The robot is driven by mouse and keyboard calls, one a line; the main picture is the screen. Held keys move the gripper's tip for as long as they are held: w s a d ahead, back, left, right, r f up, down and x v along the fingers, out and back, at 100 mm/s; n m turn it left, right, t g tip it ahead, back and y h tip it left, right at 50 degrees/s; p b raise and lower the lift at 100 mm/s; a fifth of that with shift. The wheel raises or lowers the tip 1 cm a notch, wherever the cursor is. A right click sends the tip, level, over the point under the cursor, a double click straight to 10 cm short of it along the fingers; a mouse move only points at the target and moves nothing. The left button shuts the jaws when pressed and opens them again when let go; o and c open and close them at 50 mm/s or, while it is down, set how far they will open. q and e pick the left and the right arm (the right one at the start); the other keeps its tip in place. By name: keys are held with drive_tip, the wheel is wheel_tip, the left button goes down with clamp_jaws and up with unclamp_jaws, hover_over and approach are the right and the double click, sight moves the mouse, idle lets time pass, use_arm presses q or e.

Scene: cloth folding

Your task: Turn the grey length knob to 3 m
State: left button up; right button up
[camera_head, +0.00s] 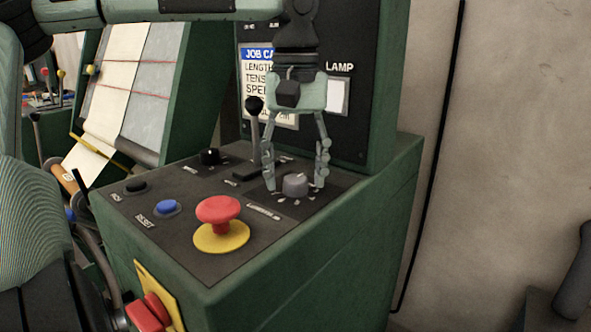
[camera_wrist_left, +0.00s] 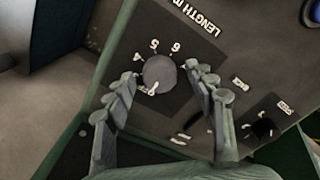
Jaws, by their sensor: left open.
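The grey length knob (camera_head: 295,185) stands on the sloping top of the green console, near its right edge. My left gripper (camera_head: 296,180) points down over it, open, with one finger on each side of the knob. In the left wrist view the knob (camera_wrist_left: 159,73) lies between the spread fingertips (camera_wrist_left: 165,82), with no clear grip on it. White numbers 4, 5 and 6 show around the knob, beside the word LENGTH. A white mark shows at its lower edge, but I cannot read the setting surely. My right gripper is not in view.
A black-knobbed lever (camera_head: 254,125) rises just left of my gripper. A red mushroom button (camera_head: 218,209) on a yellow base, a blue reset button (camera_head: 167,207) and a black knob (camera_head: 210,156) share the panel. A job card (camera_head: 258,75) and lamp (camera_head: 338,97) are behind.

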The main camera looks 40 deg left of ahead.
use_arm(q)
drive_tip(key=c, duration=1.2)
drive_tip(key=shift+o, duration=0.2)
drive_tip(key=shift+m, duration=0.3)
drive_tip(key=m, duration=0.3)
drive_tip(key=shift+m, duration=2.5)
drive_tip(key=o, duration=1.2)
drive_tip(key=shift+c, duration=0.2)
